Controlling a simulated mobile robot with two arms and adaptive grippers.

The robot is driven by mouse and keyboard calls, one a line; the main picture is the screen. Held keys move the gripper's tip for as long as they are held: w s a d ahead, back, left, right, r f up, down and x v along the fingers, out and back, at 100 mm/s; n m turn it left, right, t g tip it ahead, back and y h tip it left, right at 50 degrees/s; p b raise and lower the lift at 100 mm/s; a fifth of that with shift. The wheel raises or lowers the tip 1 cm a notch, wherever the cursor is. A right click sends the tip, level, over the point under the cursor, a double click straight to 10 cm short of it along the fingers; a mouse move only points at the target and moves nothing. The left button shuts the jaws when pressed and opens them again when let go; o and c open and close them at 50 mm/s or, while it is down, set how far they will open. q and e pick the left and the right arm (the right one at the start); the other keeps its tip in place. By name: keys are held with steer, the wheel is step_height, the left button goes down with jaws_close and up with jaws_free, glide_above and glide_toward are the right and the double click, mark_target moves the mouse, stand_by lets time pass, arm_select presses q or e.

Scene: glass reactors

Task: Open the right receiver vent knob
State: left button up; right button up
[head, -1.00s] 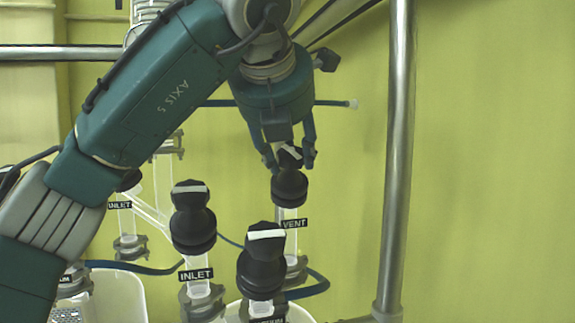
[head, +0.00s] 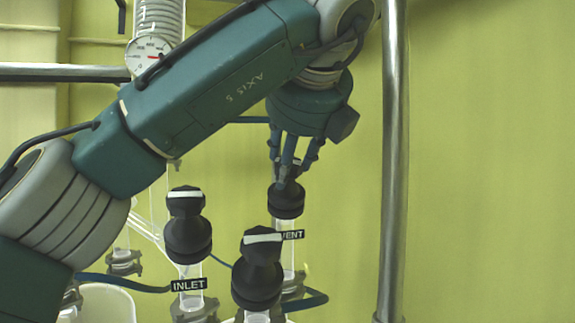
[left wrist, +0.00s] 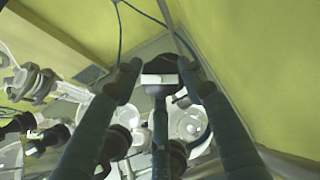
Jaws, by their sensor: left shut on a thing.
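The vent knob (head: 286,201) is a black knob on top of a clear glass tube at the back, with a VENT label (head: 293,235) partly hidden behind a nearer knob. My left gripper (head: 289,178) comes down on it from above, its fingers shut around the knob's top. In the left wrist view the fingers (left wrist: 160,84) close on both sides of the black knob top, whose white stripe (left wrist: 160,79) runs crosswise between them. My right gripper is in neither view.
The INLET knob (head: 187,228) stands front left of the vent knob, and another black knob (head: 258,270) stands close in front. A vertical metal post (head: 395,160) rises to the right. A pressure gauge (head: 148,54) is at upper left. Blue hoses run below.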

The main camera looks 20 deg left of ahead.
arm_select(q)
steer(key=shift+r, duration=0.3)
steer(key=o, duration=0.9)
steer(key=shift+c, duration=0.2)
steer(key=shift+o, duration=1.2)
steer(key=shift+w, duration=0.1)
steer(key=shift+d+f, duration=0.1)
steer(key=v, duration=0.7)
steer(key=shift+s, duration=0.2)
steer(key=shift+d, duration=0.1)
steer(key=shift+d, duration=0.1)
